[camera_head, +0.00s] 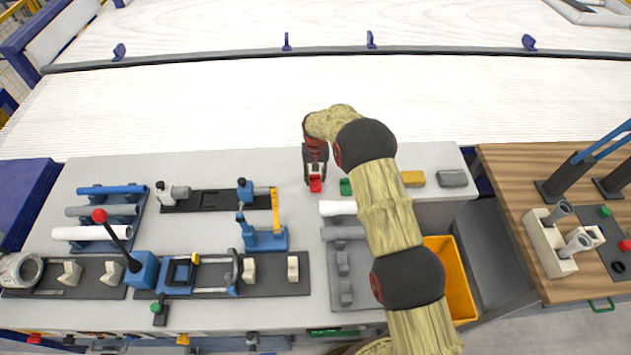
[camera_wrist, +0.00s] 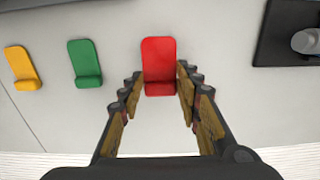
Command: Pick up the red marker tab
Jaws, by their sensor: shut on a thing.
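In the wrist view the red marker tab (camera_wrist: 159,62) is a rounded upright plate with a short foot, between the fingertips of my gripper (camera_wrist: 160,82). The fingers are shut on its lower part, one on each side. I cannot tell whether it still touches the worktop.
A green tab (camera_wrist: 85,62) and a yellow tab (camera_wrist: 22,67) stand to the left of the red one in the wrist view. A grey tab (camera_head: 452,178) lies farther right in the head view. A dark fixture (camera_head: 212,200) with pipe holders is at left. An orange bin (camera_head: 451,282) sits below right.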

